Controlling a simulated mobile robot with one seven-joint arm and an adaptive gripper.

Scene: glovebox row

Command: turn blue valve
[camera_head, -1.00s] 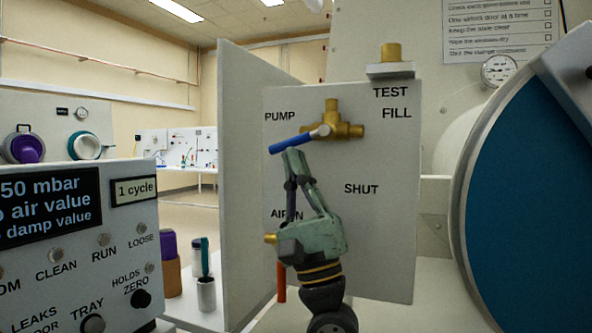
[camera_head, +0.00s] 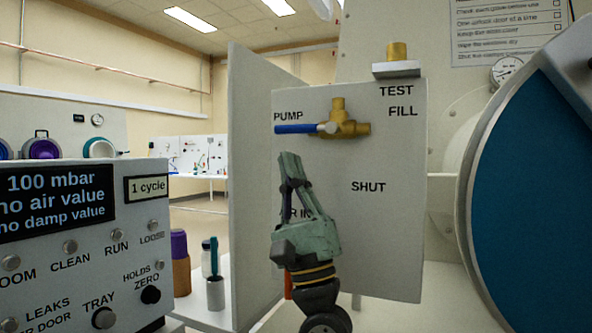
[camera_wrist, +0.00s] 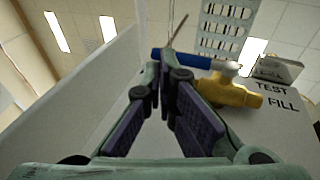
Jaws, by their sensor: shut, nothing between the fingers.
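The blue valve handle (camera_head: 296,128) sits on a brass valve body (camera_head: 345,124) on the white upright panel. The handle lies level and points left, over the lower edge of the word PUMP. My gripper (camera_head: 288,156) is shut and empty, pointing up just below the handle, apart from it in the head view. The wrist view shows the closed fingers (camera_wrist: 160,72), with the blue handle (camera_wrist: 190,59) and brass body (camera_wrist: 228,92) beyond them. The panel also carries the words TEST, FILL and SHUT. A red handle (camera_head: 288,284) is partly hidden behind my gripper.
A control box (camera_head: 80,240) at left reads 100 mbar. A brown bottle with a purple cap (camera_head: 180,268) and a grey cup (camera_head: 215,292) stand beside the panel. A large blue round door (camera_head: 540,190) fills the right. A side panel (camera_head: 262,190) borders the valve panel's left.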

